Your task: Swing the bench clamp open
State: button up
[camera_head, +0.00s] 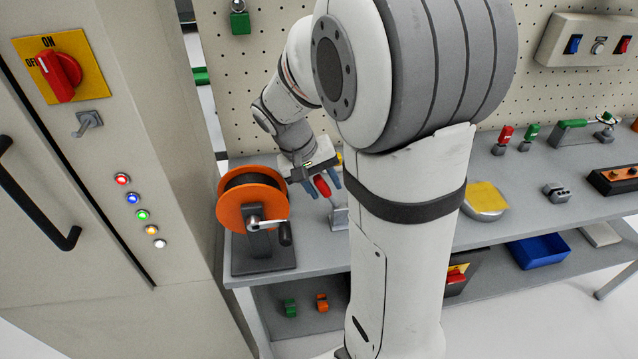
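The bench clamp appears to be the red-handled device with a pale metal base (340,217) on the bench, just right of the orange reel. Its red handle (322,187) leans up and to the left. My gripper (322,184) is at this handle, with its blue-tipped fingers spread apart on either side of it. A gap seems to show between fingers and handle, so the gripper looks open around it. My arm hides the clamp's right side and part of the bench.
An orange cable reel (228,217) with a crank stands close left of the clamp. A grey cabinet (180,235) rises at the left. A pegboard (250,95) backs the grey bench (420,262). Red (505,136) and green (531,135) handled parts stand at the right.

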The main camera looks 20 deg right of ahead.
jog(key=shift+a+r, duration=0.1)
jog(key=shift+r, duration=0.05)
jog(key=v, duration=0.7)
jog(key=shift+a+r, duration=0.1)
jog(key=shift+r, duration=0.1)
jog(key=shift+c, duration=0.2)
